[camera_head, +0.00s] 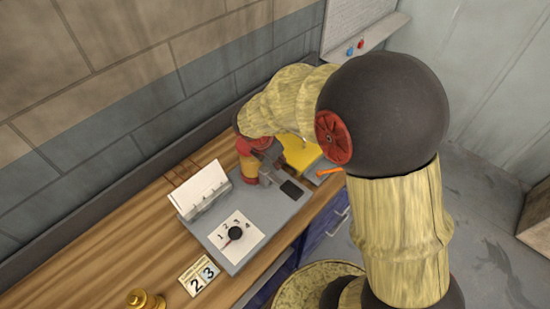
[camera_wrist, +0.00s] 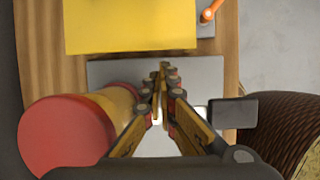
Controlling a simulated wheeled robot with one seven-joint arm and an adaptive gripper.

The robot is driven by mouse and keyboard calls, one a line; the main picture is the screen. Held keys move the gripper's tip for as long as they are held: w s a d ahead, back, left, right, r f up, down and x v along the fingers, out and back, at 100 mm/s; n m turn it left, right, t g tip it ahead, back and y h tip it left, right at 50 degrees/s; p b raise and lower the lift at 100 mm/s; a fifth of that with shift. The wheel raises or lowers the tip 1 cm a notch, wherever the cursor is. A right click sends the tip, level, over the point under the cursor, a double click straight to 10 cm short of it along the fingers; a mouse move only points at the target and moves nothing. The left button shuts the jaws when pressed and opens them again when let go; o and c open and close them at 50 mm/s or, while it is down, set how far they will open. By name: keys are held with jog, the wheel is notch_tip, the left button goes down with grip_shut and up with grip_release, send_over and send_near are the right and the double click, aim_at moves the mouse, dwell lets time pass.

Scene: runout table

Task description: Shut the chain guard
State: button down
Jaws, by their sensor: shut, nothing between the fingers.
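The yellow panel (camera_head: 298,152), which looks like the chain guard, lies past my gripper at the back right of the table. My arm hides part of it, and I cannot tell how far it is open. It also shows at the top of the wrist view (camera_wrist: 130,25). An orange lever (camera_head: 329,171) sits beside it on a grey base. My gripper (camera_head: 266,180) is shut and empty over the grey control box, a short way nearer than the yellow panel. In the wrist view the fingertips (camera_wrist: 163,75) meet over the grey surface (camera_wrist: 110,75).
The grey box (camera_head: 218,240) carries a numbered dial (camera_head: 235,233), a black pad (camera_head: 291,189) and an upright white flap (camera_head: 203,192). A number block (camera_head: 199,276) and a brass object (camera_head: 145,300) stand nearer.

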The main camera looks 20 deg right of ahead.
jog(key=shift+b+x, duration=0.45)
jog(key=shift+x, duration=1.9)
jog(key=w+d+p, duration=0.2)
jog(key=d+p, duration=0.1)
jog(key=d, duration=0.3)
jog(key=w+d+p, duration=0.3)
jog(key=d, duration=0.3)
jog(key=w+d+p, duration=0.2)
jog(key=d+p, duration=0.1)
jog(key=d, duration=0.3)
jog(key=shift+w+r+p, duration=0.15)
jog(key=shift+w+p, duration=0.05)
jog(key=shift+p, duration=0.15)
jog(key=shift+w+d+p, duration=0.3)
jog(key=shift+w+d, duration=0.05)
jog(key=shift+d, duration=0.5)
